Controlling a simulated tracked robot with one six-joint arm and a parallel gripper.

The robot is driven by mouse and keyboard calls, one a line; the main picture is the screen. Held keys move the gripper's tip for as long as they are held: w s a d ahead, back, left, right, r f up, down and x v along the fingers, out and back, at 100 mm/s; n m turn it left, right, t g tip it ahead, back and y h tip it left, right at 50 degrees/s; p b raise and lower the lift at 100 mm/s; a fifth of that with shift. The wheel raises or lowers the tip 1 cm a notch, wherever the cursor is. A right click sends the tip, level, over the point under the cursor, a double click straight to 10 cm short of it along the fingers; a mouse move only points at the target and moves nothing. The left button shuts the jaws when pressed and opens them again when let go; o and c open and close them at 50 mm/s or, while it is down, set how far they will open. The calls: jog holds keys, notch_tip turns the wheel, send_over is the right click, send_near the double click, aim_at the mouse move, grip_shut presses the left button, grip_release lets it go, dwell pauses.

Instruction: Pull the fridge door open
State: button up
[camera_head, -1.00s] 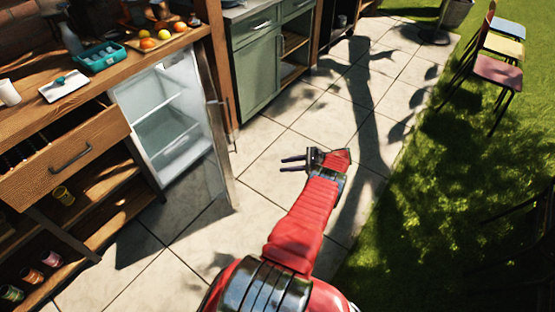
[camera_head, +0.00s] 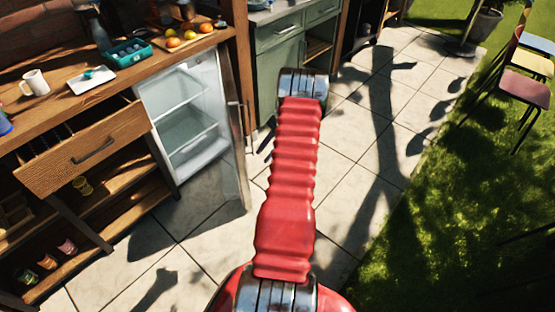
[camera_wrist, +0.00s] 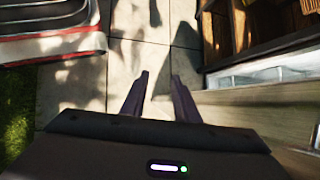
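The fridge (camera_head: 185,115) stands under the wooden counter in the head view, and its white shelves show. Its door (camera_head: 238,165) stands well open, seen nearly edge-on, with a thin upright handle (camera_head: 249,128) on its outer side. My gripper (camera_head: 266,138) is mostly hidden behind my red arm; dark fingers show just right of the door. In the wrist view my gripper (camera_wrist: 158,92) is open, with nothing between its fingers but floor behind. The door (camera_wrist: 255,112) seems to be the wooden panel to their right. I cannot tell whether they touch it.
An open drawer (camera_head: 95,145) juts out left of the fridge. A green cabinet (camera_head: 279,75) stands behind the door. Chairs (camera_head: 524,85) stand on the grass at right. Tiled floor (camera_head: 345,190) lies clear in the middle.

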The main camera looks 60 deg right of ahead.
jog(key=w+a+r+n+g+h, duration=0.1)
jog(key=w+a+r+n+g, duration=0.3)
jog(key=a+r, duration=0.65)
jog(key=w+a+r+n+h, duration=0.2)
jog(key=a+r+n, duration=0.4)
jog(key=a+r, duration=0.5)
jog(key=s+a+r+n+t, duration=0.1)
jog(key=s+a+r+n, duration=0.2)
jog(key=a, duration=0.8)
jog(key=s+a+r+n+t+h, duration=0.1)
jog(key=s+a+r+n+t, duration=0.1)
jog(key=a+r, duration=0.6)
jog(key=s+a+r+n+t+h, duration=0.1)
jog(key=s+a+r+n, duration=0.3)
jog(key=a, duration=0.9)
jog(key=r+n, duration=0.1)
jog(key=n, duration=0.1)
jog(key=shift+s+a+r+n, duration=0.3)
jog(key=shift+s+a+r, duration=0.05)
jog(key=shift+s+r, duration=0.05)
